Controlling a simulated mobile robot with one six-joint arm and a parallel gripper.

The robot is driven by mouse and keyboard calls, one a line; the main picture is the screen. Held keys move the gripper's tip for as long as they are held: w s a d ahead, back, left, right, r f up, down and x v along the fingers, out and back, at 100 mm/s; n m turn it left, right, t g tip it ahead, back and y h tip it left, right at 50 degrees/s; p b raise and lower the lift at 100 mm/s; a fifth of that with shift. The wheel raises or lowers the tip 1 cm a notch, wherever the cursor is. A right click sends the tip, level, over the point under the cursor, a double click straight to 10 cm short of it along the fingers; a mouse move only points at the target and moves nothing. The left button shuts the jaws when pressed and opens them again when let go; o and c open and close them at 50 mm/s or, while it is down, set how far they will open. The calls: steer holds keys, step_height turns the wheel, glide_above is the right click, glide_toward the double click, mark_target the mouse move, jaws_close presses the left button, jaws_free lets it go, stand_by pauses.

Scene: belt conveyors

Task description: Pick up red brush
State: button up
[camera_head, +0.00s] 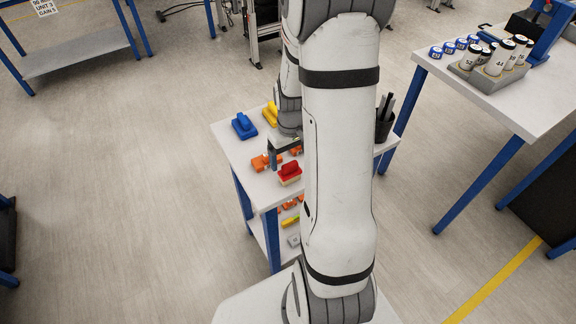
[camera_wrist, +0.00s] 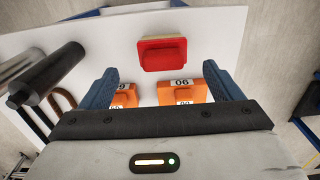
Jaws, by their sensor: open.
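The red brush (camera_head: 290,172) has a red top and a pale lower edge, and lies near the front edge of the small white table (camera_head: 235,150). In the wrist view the red brush (camera_wrist: 162,53) lies beyond my gripper's fingertips, roughly centred between them. My gripper (camera_head: 272,152) is partly hidden behind my arm in the head view. In the wrist view my gripper (camera_wrist: 167,88) shows two blue fingers spread wide, with nothing held. It is over orange pieces beside the brush, apart from the brush.
Orange numbered blocks (camera_wrist: 182,93) lie between my fingers. A blue brush (camera_head: 243,125) and a yellow one (camera_head: 270,112) stand farther back. A black holder (camera_head: 384,125) with dark rods stands at the table's right. Another table (camera_head: 540,105) with bottles is at right.

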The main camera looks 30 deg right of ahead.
mark_target(290, 172)
steer(key=shift+s+a+f+p, duration=0.1)
steer(key=shift+f+p, duration=0.35)
steer(key=shift+f, duration=1.4)
steer(key=shift+a+f+p, duration=0.1)
steer(key=shift+f+p, duration=0.3)
steer(key=shift+f, duration=1.4)
steer(key=shift+c, duration=0.3)
steer(key=c, duration=1.1)
steer(key=shift+r, duration=0.1)
